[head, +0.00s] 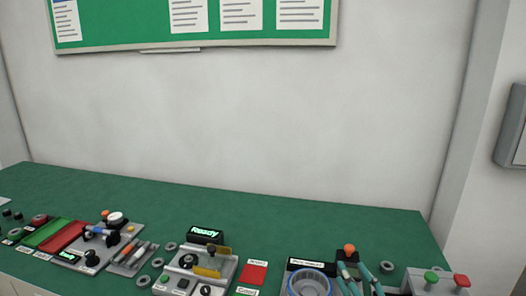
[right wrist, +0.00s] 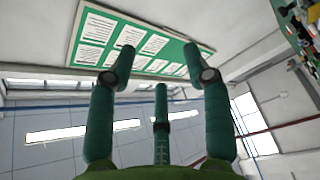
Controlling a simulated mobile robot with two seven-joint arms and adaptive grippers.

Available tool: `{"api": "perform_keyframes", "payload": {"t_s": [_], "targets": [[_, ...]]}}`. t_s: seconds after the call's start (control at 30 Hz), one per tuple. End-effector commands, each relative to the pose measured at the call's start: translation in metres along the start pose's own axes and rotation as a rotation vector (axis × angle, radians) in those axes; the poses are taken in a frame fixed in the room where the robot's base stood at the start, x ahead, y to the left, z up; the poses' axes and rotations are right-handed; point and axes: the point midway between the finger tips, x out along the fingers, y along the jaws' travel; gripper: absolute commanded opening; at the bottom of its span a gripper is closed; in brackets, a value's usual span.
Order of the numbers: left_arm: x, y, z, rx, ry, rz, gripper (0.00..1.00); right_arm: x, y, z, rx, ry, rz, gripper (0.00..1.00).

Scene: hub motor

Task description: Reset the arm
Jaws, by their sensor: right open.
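My right gripper (head: 354,274) shows at the bottom edge of the head view, right of centre, in front of the bench. Only its teal fingers show there. In the right wrist view its three fingers (right wrist: 159,70) are spread apart with nothing between them. They point up toward the notice board and ceiling. My left gripper is in neither view.
A green bench (head: 130,188) holds a blue-rimmed round part (head: 310,284), a device with a lit "Ready" display (head: 205,235), a red pad (head: 254,273) and several small tools. The bench's back strip is clear. A green notice board (head: 120,22) hangs on the wall.

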Motion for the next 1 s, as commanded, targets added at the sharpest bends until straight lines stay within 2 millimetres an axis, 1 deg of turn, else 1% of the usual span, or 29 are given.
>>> {"api": "perform_keyframes", "payload": {"t_s": [0.03, 0.07, 0.1, 0.17, 0.2, 0.23, 0.3, 0.4, 0.5, 0.6, 0.77, 1.0], "targets": [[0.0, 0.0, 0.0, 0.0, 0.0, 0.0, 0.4, -0.016, -0.016, 0.018, 0.144, -0.141, -0.032, 0.5], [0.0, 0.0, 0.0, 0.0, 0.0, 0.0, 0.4, -0.027, -0.027, 0.029, 0.22, -0.227, -0.056, 0.5], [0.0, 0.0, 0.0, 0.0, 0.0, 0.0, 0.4, -0.044, -0.043, 0.043, 0.318, -0.342, -0.095, 0.5], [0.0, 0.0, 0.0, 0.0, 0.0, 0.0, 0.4, -0.075, -0.071, 0.059, 0.456, -0.512, -0.169, 0.5], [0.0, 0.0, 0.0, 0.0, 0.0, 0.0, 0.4, -0.096, -0.09, 0.066, 0.534, -0.613, -0.223, 0.5], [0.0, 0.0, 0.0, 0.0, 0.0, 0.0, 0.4, -0.112, -0.102, 0.069, 0.585, -0.679, -0.262, 0.5], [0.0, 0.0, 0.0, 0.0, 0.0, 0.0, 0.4, -0.144, -0.126, 0.07, 0.679, -0.806, -0.345, 0.5], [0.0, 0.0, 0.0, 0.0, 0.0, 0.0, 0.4, -0.183, -0.152, 0.064, 0.78, -0.944, -0.451, 0.5], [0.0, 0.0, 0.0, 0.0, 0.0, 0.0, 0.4, -0.218, -0.17, 0.055, 0.855, -1.052, -0.547, 0.5], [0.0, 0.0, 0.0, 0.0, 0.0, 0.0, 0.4, -0.249, -0.184, 0.042, 0.919, -1.143, -0.639, 0.5], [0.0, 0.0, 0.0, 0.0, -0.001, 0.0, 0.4, -0.295, -0.199, 0.018, 1.006, -1.268, -0.783, 0.5], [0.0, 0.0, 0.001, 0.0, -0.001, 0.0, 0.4, -0.291, -0.254, 0.041, 0.992, -1.286, -0.801, 0.5]]}}
